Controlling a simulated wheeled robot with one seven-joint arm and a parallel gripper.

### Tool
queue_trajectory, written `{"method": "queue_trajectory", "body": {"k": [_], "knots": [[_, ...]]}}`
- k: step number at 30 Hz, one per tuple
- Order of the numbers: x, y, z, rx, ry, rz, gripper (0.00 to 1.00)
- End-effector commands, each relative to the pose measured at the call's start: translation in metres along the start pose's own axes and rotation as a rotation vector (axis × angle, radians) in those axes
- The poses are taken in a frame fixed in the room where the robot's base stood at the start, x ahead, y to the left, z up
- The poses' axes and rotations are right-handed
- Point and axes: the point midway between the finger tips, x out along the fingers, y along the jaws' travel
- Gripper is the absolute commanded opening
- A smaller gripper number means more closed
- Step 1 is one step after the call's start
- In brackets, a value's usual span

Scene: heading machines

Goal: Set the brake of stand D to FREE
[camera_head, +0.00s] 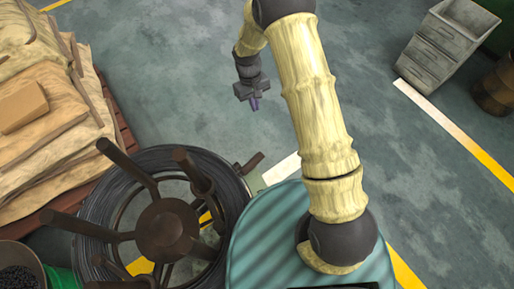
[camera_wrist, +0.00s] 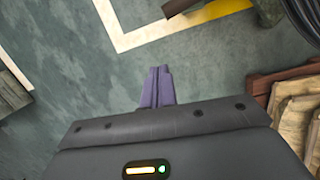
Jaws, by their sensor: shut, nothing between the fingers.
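A brown stand (camera_head: 167,228) with several upright posts carries a coil of dark wire (camera_head: 98,200) at the lower left of the head view. I see no letter on it, so I cannot tell whether it is stand D. A short brown lever-like bar (camera_head: 253,162) sticks out at the coil's upper right; I cannot read any brake setting. My gripper (camera_head: 254,104) hangs over open floor, above and apart from the stand. In the wrist view its purple fingers (camera_wrist: 158,72) are together and empty. Part of the coil (camera_wrist: 290,12) shows at the upper right there.
Stacked sacks (camera_head: 50,125) lie on a wooden pallet (camera_head: 118,110) at the left. A grey drawer cabinet (camera_head: 435,55) and a rusty barrel (camera_head: 493,90) stand at the upper right. A bin of dark pieces (camera_head: 18,270) is at the lower left. The floor around my gripper is clear.

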Motion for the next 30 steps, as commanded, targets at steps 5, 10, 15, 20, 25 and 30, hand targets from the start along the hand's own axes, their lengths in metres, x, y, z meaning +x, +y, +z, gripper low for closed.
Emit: {"method": "queue_trajectory", "body": {"k": [5,10,15,20,25,30], "knots": [[0.07,-0.021,-0.027,-0.069,-0.064,0.006,0.0],[0.083,-0.026,-0.033,-0.086,-0.081,0.009,0.0],[0.082,-0.026,-0.032,-0.086,-0.081,0.009,0.0],[0.084,-0.026,-0.032,-0.085,-0.081,0.009,0.0],[0.097,-0.026,-0.03,-0.085,-0.084,0.008,0.0],[0.124,-0.025,-0.028,-0.084,-0.084,0.008,0.0]]}}
